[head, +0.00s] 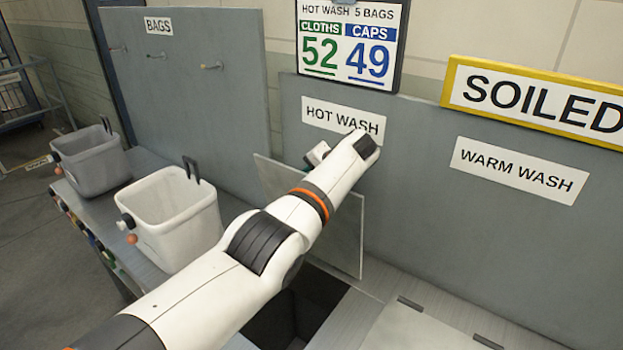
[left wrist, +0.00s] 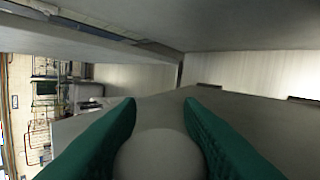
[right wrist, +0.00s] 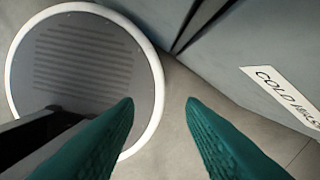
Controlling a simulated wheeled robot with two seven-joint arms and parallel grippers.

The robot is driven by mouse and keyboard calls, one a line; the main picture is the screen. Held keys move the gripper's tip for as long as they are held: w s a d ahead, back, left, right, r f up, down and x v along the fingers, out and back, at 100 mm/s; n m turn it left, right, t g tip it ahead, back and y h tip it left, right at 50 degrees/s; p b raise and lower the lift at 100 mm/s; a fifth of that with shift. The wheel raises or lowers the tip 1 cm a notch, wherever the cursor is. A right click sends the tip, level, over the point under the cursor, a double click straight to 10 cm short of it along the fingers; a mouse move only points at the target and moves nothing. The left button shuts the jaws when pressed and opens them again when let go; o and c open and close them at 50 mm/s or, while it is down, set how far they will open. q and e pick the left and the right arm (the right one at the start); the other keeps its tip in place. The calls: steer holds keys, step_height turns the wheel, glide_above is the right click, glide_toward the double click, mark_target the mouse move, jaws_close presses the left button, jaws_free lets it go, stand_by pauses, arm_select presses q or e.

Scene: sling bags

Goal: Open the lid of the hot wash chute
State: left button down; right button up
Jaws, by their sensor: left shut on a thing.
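The hot wash chute's lid (head: 350,235) is a pale flat panel. In the head view it stands raised, near the grey back wall under the HOT WASH sign (head: 343,118). The dark chute opening (head: 290,312) shows below it, partly behind my left arm. My left gripper (left wrist: 160,102) has its green fingers either side of a round, pale grey knob (left wrist: 158,155) and is shut on it. In the head view the arm hides these fingers and part of the lid. My right gripper (right wrist: 160,102) is open and empty, with its fingers apart above the floor.
Two open bins, one grey (head: 93,165) and one white (head: 178,225), stand on the counter at left. A closed flat lid (head: 425,335) lies below the WARM WASH sign (head: 520,170). The right wrist view shows a round base (right wrist: 80,50) and a COLD sign (right wrist: 285,95).

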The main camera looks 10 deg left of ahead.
arm_select(q)
steer(key=shift+f, duration=0.15)
steer(key=c, duration=1.2)
jaws_free()
steer(key=shift+o, duration=1)
steer(key=shift+a, duration=0.1)
steer(key=shift+s+d+r, duration=0.1)
steer(key=shift+d+r, duration=0.25)
steer(key=shift+r, duration=0.05)
steer(key=b+v, duration=0.2)
steer(key=v, duration=0.9)
